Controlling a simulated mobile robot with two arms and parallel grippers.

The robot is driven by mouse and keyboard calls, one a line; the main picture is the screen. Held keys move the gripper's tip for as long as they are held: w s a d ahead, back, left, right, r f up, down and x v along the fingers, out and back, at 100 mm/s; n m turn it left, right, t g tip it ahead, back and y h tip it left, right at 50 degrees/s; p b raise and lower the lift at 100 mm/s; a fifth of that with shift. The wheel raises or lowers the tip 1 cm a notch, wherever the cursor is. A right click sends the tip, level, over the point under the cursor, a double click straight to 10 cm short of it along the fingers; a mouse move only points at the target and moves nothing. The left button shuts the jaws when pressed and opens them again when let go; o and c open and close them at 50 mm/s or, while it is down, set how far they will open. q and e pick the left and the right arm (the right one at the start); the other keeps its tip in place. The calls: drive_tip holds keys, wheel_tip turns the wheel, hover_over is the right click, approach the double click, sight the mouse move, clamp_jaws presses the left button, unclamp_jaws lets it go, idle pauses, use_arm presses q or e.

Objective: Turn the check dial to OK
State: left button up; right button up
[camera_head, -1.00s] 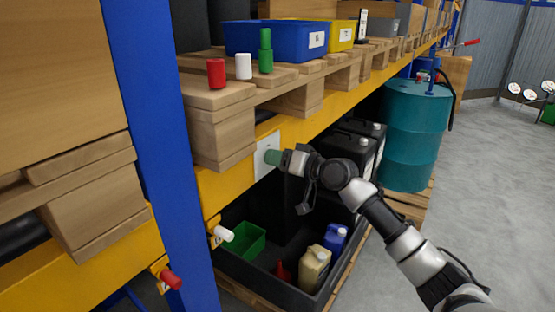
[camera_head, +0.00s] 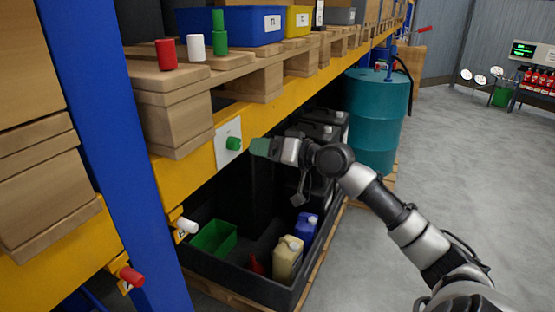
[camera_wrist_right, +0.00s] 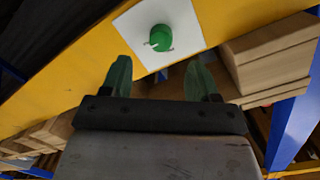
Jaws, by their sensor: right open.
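The check dial is a round green knob (camera_head: 233,143) on a white square plate (camera_head: 222,156) fixed to the yellow shelf beam. In the right wrist view the dial (camera_wrist_right: 163,38) has a pale pointer mark on its face, and small marks lie around it on the plate. No lettering is readable, so I cannot tell its setting. My right gripper (camera_head: 259,147) is just right of the dial, with a small gap between them. In the wrist view its two green fingers (camera_wrist_right: 158,68) are spread and empty, short of the dial. My left gripper is not in view.
White (camera_head: 187,225) and red (camera_head: 131,276) knobs stick out lower left. A black bin (camera_head: 232,272) below holds a green box and bottles. Red, white and green cylinders stand on the pallet (camera_head: 180,85) above. A teal drum (camera_head: 375,125) stands behind my right arm; floor at right is clear.

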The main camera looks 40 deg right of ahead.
drive_tip(key=shift+b+v, duration=0.6)
drive_tip(key=shift+v, duration=1.25)
